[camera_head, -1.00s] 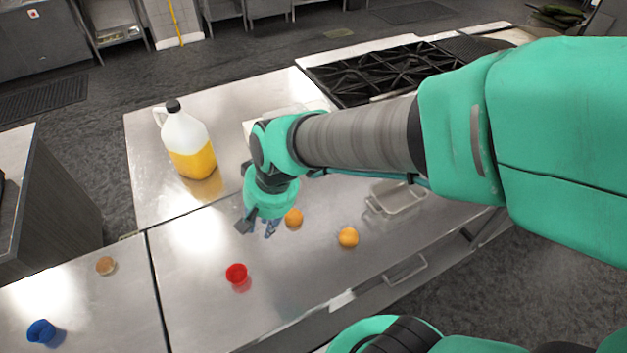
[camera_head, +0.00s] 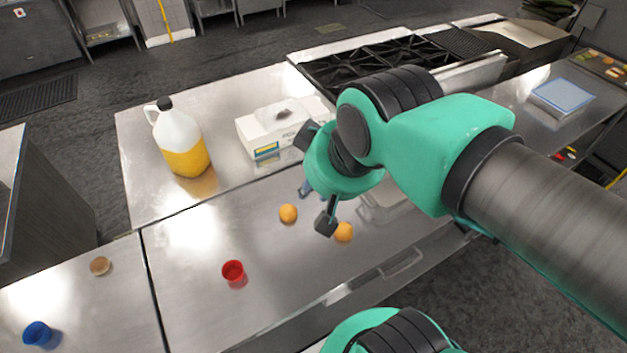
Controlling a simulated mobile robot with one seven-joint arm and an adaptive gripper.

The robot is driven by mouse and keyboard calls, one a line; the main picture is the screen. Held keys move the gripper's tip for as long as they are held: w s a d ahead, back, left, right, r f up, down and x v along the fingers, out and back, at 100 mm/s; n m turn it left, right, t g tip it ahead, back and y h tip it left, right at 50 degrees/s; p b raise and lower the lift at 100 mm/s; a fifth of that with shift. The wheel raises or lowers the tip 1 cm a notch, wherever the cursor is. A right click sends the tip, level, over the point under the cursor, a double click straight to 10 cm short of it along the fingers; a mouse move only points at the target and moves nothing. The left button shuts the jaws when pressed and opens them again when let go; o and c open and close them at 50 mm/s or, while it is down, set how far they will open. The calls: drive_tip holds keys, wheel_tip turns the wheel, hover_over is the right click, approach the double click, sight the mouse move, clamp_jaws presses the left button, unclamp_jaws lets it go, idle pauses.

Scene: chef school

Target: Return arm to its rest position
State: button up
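My gripper (camera_head: 313,208) hangs above the steel counter (camera_head: 200,240) at the end of my arm, near the middle of the head view. Its dark fingers are spread apart, with nothing seen between them. An orange fruit (camera_head: 288,213) lies on the counter just left of the fingers. A second orange fruit (camera_head: 344,232) lies beside and partly behind the right finger in the picture. My arm comes in from the right and hides part of a metal tray (camera_head: 385,212) behind it.
A jug with yellow liquid (camera_head: 182,140) and a white box (camera_head: 272,130) stand further back. A red cup (camera_head: 233,271), a blue cup (camera_head: 39,334) and a small brown round item (camera_head: 100,265) are on the left. The stove (camera_head: 350,68) lies behind my arm.

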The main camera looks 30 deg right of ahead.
wheel_tip(320, 180, down, 3)
drive_tip(key=b, duration=0.2)
drive_tip(key=shift+b, duration=0.4)
